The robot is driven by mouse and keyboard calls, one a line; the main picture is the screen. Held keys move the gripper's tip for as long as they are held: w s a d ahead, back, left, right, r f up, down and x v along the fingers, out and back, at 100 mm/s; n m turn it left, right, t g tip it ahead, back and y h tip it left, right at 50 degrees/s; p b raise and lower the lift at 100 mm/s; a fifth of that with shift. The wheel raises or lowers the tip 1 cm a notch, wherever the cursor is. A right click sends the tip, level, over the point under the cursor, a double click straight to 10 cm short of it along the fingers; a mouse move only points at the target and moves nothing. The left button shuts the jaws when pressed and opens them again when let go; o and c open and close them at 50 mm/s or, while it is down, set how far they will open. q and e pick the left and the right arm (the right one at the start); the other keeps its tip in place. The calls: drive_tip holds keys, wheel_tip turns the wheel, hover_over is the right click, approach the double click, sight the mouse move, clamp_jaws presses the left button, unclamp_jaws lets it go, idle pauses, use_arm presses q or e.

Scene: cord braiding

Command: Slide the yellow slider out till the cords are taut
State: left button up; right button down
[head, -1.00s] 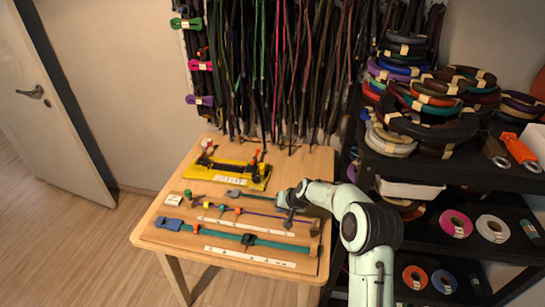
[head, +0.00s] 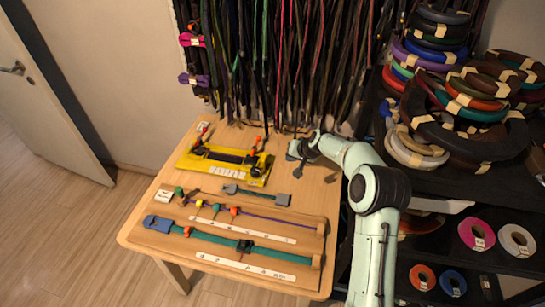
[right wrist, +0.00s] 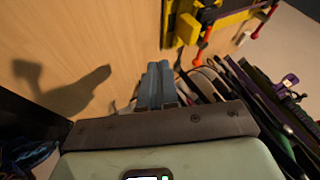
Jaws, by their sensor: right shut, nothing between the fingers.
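The yellow jig (head: 225,165) lies at the back left of the wooden table, with a dark strip along its middle and red-tipped black posts at its ends. I cannot tell its yellow slider apart from the frame, nor whether any cords on it are taut. Part of the jig shows at the top of the right wrist view (right wrist: 215,20). My right gripper (head: 294,150) is above the table's back right, to the right of the jig and apart from it. Its blue-grey fingers (right wrist: 157,88) are shut and empty. My left gripper is out of view.
A grey-ended short strap (head: 256,194) lies in front of the jig. Boards with a purple cord (head: 270,218) and a teal strap (head: 275,253) fill the table's front. Cords hang behind the table. A black shelf (head: 440,190) with coils stands right.

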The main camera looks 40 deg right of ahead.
drive_tip(key=p, duration=0.2)
approach(267, 162)
drive_tip(key=shift+s+d+f, duration=0.2)
drive_tip(key=shift+d+f, duration=0.3)
drive_tip(key=shift+f, duration=0.1)
drive_tip(key=shift+s+d+f, duration=0.25)
drive_tip(key=shift+d+f, duration=0.25)
drive_tip(key=shift+f, duration=0.15)
drive_tip(key=w+a, duration=0.1)
drive_tip(key=w+a+p, duration=0.1)
drive_tip(key=shift+w, duration=0.35)
drive_tip(key=shift+w+a+f, duration=0.1)
drive_tip(key=shift+w+a, duration=0.1)
drive_tip(key=shift+w, duration=0.05)
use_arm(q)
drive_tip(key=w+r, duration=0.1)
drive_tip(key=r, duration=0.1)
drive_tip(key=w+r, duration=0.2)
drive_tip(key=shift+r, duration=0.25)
use_arm(e)
drive_tip(key=shift+s, duration=0.1)
